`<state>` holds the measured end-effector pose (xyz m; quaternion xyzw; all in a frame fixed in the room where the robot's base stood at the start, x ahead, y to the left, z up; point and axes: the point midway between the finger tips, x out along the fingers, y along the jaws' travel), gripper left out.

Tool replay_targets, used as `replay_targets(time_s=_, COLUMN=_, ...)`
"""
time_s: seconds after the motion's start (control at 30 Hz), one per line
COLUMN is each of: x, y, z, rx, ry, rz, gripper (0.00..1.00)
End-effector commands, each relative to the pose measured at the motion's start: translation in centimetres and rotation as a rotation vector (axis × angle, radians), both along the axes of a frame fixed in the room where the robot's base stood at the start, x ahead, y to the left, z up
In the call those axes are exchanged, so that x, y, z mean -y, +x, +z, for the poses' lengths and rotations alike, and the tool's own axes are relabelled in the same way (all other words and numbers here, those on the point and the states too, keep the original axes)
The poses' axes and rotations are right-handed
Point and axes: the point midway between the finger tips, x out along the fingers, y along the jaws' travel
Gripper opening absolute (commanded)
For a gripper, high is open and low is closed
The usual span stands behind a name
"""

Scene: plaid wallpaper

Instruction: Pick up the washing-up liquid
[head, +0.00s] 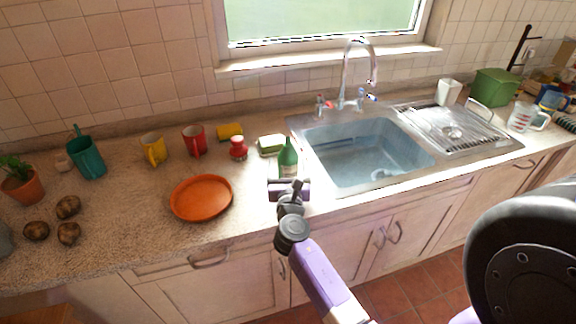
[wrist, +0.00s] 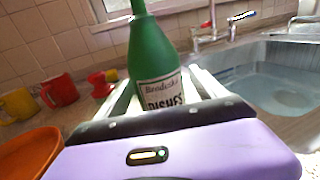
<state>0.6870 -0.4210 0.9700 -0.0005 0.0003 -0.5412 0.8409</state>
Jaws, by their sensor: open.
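The washing-up liquid (head: 288,157) is a green bottle with a white label, standing upright on the counter just left of the sink in the head view. In the wrist view the bottle (wrist: 154,62) stands upright at the middle, its label facing the camera. My gripper (head: 289,181) is right in front of it. In the wrist view the open fingers of my gripper (wrist: 160,85) reach forward on either side of the bottle's lower part. The bottle's base is hidden behind the gripper body. I cannot tell whether a finger touches it.
The sink (head: 365,155) lies right of the bottle, with a tall tap (head: 358,70) behind. A sponge (head: 271,145) sits close behind the bottle. Counter is clear between dish and bottle.

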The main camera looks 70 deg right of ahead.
Motion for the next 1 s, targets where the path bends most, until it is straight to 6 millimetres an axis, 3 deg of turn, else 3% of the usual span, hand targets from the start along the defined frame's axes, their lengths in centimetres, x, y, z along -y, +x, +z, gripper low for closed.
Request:
replay_targets(time_s=0.17, x=1.9, y=0.9, z=0.1, rx=0.001, ry=0.0, rz=0.0, gripper=0.8)
replay_targets(time_s=0.47, x=2.2, y=1.0, z=0.0, rx=0.001, ry=0.0, rz=0.001, gripper=0.78)
replay_targets(time_s=0.83, x=2.2, y=1.0, z=0.0, rx=0.001, ry=0.0, rz=0.001, gripper=0.05)
replay_targets(time_s=1.0, x=2.2, y=1.0, z=0.1, rx=0.001, ry=0.0, rz=0.001, gripper=0.03)
